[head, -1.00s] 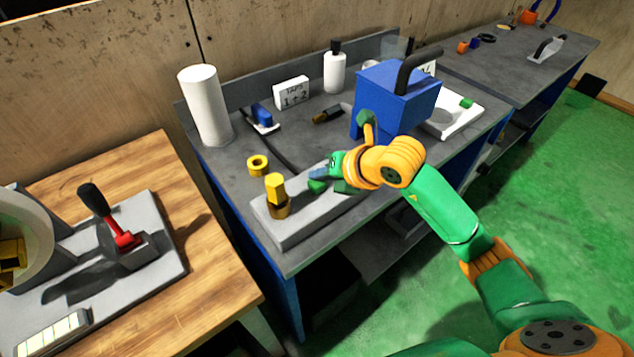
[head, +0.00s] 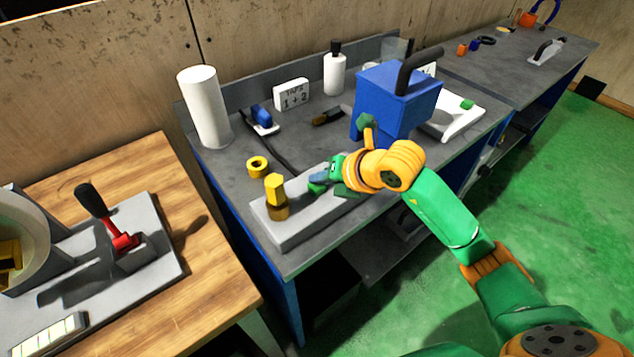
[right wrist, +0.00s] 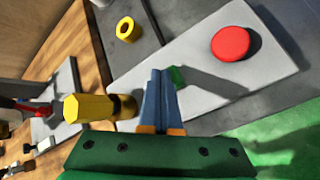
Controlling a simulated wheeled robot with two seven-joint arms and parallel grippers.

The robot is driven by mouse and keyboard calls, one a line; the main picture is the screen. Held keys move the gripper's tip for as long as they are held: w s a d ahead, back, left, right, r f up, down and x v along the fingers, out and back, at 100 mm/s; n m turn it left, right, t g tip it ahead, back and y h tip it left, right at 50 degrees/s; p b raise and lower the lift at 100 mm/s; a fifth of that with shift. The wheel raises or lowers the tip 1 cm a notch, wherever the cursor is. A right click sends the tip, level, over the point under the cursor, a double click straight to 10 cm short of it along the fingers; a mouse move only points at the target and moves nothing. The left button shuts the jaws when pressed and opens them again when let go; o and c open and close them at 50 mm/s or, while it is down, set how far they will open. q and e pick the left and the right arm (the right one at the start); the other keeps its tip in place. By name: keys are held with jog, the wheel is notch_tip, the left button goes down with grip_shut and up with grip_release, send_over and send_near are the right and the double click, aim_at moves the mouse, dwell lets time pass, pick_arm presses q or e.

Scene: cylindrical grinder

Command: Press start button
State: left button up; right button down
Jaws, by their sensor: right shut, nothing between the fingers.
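A long light-grey control box (head: 290,228) lies on the grey workbench. A green button (right wrist: 177,75) on its top shows at the fingertips of my right gripper in the right wrist view. A round red button (right wrist: 230,43) sits farther along the box and is hidden behind my gripper in the head view. My right gripper (head: 320,178) is shut and empty, its blue fingers (right wrist: 160,85) pointing down at the green button. The tips cover part of the button; I cannot tell whether they touch it. My left gripper is out of view.
A yellow knob (head: 275,190) stands up from the box's left end, close to my gripper. A yellow ring (head: 257,167) lies behind it. A blue box with a black handle (head: 397,98) stands just behind my right wrist. A white cylinder (head: 204,108) stands at the back left.

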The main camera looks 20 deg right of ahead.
aim_at(320, 188)
jog(key=shift+f, duration=0.2)
jog(key=shift+r, duration=0.15)
dwell(0.3)
jog(key=shift+r+p, duration=0.65)
jog(key=shift+r, duration=0.2)
notch_tip(320, 188, up, 5)
jog(key=p, duration=0.4)
jog(key=shift+r, duration=0.1)
dwell(0.3)
